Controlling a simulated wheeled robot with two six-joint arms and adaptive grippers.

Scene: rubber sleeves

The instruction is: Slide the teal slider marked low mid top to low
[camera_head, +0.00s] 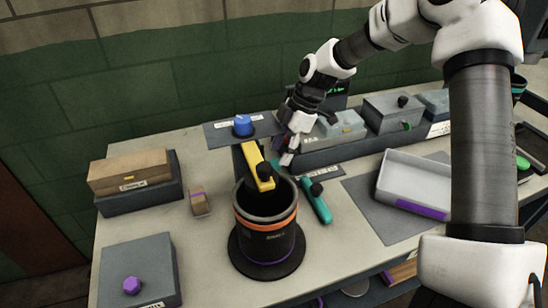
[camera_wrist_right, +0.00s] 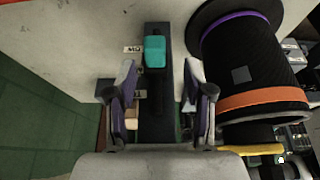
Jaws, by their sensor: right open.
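The teal slider (camera_wrist_right: 155,52) is a small block on a dark upright track (camera_wrist_right: 157,125) in the right wrist view, near the track's upper end in that picture. A small white label (camera_wrist_right: 132,49) sits beside it; its print is too small to read. My right gripper (camera_wrist_right: 162,95) is open, its two fingers on either side of the track, with the slider farther up the picture than the fingertips. In the head view, my right gripper (camera_head: 287,146) is low behind the black canister, and a small teal patch beside it may be the slider. My left gripper is not in view.
The black canister (camera_head: 266,240) with an orange band stands close to my right gripper. A yellow handle (camera_head: 259,172), a blue knob (camera_head: 243,126) and a teal lever (camera_head: 316,205) are nearby. A white tray (camera_head: 412,179) lies to the right.

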